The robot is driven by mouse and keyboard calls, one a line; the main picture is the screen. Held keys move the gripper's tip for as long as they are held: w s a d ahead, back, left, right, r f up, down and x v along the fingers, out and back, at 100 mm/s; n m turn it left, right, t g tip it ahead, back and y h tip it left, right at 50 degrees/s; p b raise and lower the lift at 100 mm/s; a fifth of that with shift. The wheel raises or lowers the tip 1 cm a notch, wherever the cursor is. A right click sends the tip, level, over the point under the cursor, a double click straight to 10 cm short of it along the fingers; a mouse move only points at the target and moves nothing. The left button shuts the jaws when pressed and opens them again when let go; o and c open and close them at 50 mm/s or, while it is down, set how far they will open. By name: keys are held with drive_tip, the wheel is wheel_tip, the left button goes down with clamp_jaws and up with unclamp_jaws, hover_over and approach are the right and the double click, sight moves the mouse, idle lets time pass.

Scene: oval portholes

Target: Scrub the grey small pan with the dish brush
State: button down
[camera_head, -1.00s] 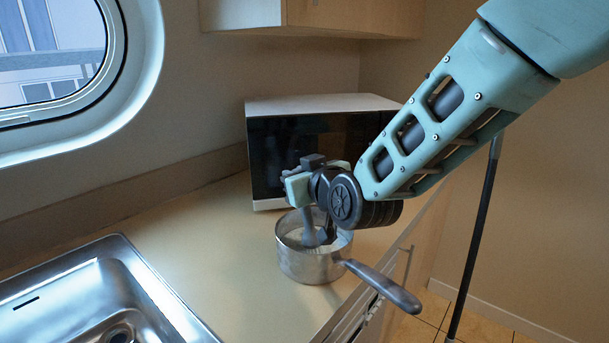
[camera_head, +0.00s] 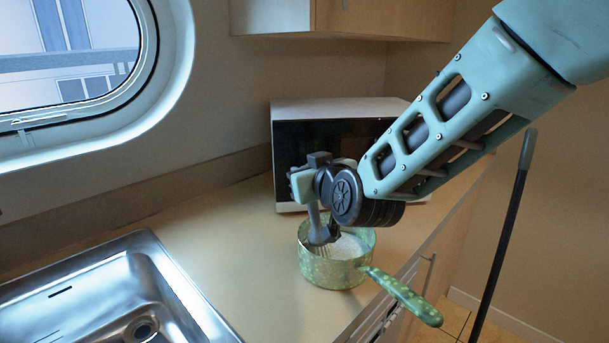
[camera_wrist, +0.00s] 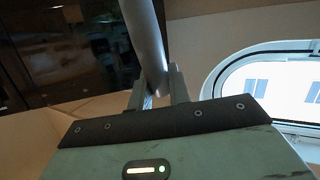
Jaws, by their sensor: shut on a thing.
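The small pan (camera_head: 332,272) stands upright on the counter in the head view, its handle (camera_head: 405,297) pointing to the lower right past the counter edge. It now looks mottled green, not grey, outside and on the handle, with a pale inside. My gripper (camera_wrist: 158,82) is shut on the dish brush, whose grey handle (camera_wrist: 146,35) runs between the fingers in the wrist view. In the head view the brush (camera_head: 314,218) points down, its bristle end inside the pan's left part. I cannot tell whether the bristles touch the pan.
A steel sink (camera_head: 110,290) lies to the left on the counter (camera_head: 240,290). A microwave (camera_head: 335,110) stands behind the pan, and a cupboard (camera_head: 350,18) hangs above. A dark pole (camera_head: 500,235) stands at right. The counter between sink and pan is clear.

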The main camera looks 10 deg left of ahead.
drive_tip(key=d+r+p, duration=0.3)
drive_tip(key=r+p, duration=0.3)
drive_tip(key=r, duration=0.7)
drive_tip(key=shift+d+p, duration=0.15)
drive_tip(key=shift+p, duration=0.25)
idle(0.6)
wheel_tip(320, 180, up, 10)
drive_tip(key=p, duration=0.6)
drive_tip(key=shift+p, duration=0.4)
